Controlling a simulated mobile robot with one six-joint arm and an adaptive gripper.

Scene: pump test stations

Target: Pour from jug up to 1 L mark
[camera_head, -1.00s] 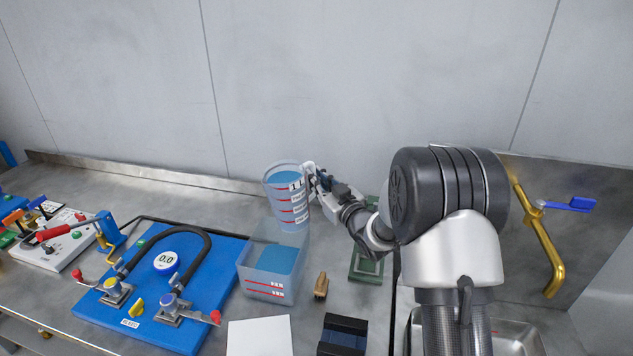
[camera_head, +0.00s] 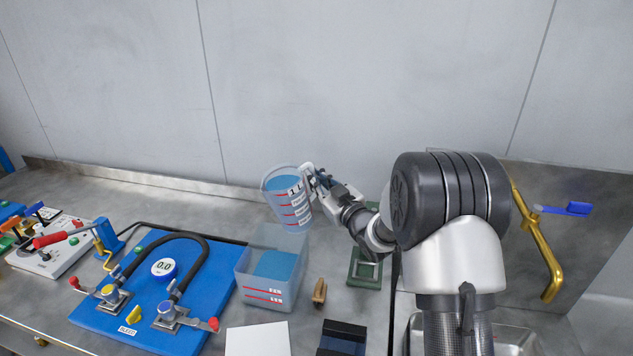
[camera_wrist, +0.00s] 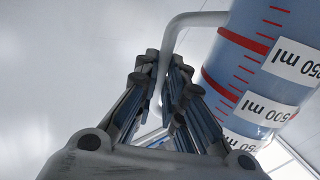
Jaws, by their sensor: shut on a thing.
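The jug (camera_head: 287,200) is clear with blue liquid, red marks and white labels, the top one reading 1 L. It is held up behind the clear container and tilts slightly, its base to the right. My gripper (camera_head: 314,182) is shut on the jug's handle at its right side. In the wrist view the fingers (camera_wrist: 160,90) close around the white handle (camera_wrist: 172,45), with the jug (camera_wrist: 262,75) to the right. The clear square container (camera_head: 267,287) on the bench holds blue liquid and has red marks with labels on its front.
A blue board (camera_head: 135,325) with a gauge (camera_head: 163,268) and black hose lies left of the container. A small brown block (camera_head: 320,291), a white sheet (camera_head: 258,340) and a dark box (camera_head: 342,338) lie to the right and front. A brass tap (camera_head: 538,245) stands far right.

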